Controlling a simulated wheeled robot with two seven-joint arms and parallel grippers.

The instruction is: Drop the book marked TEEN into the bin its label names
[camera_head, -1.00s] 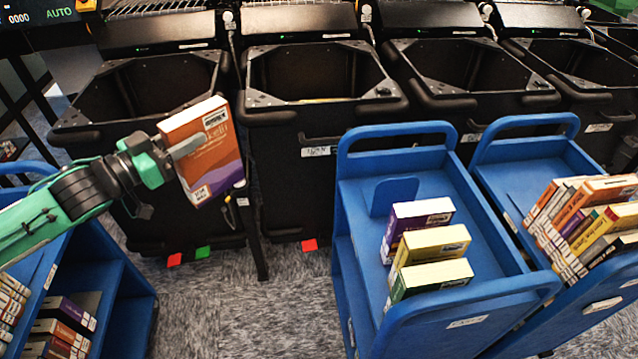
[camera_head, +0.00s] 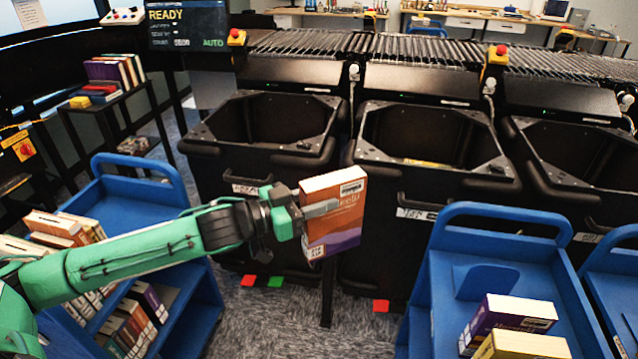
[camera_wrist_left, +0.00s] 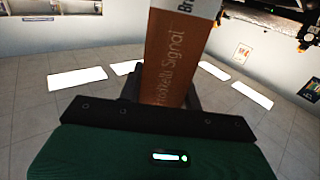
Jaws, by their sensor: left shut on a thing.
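My left gripper (camera_head: 318,210) is shut on an orange and purple book (camera_head: 335,222) with a white label at its top. The book is held upright, slightly tilted, in front of the black bins. In the left wrist view the book (camera_wrist_left: 168,60) stands between the fingers, its spine lettering partly readable; I cannot read TEEN on it. A left bin (camera_head: 265,140) and a middle bin (camera_head: 430,150) stand open behind it, and a right bin (camera_head: 585,165) is partly cut off. Labels on the bin fronts are too small to read. My right gripper is not in view.
A blue cart (camera_head: 455,235) with several books stands at the right front. Another blue cart (camera_head: 130,180) with books stands at the left, beneath my left arm. A roller conveyor (camera_head: 400,50) runs behind the bins, and a screen (camera_head: 188,25) reads READY.

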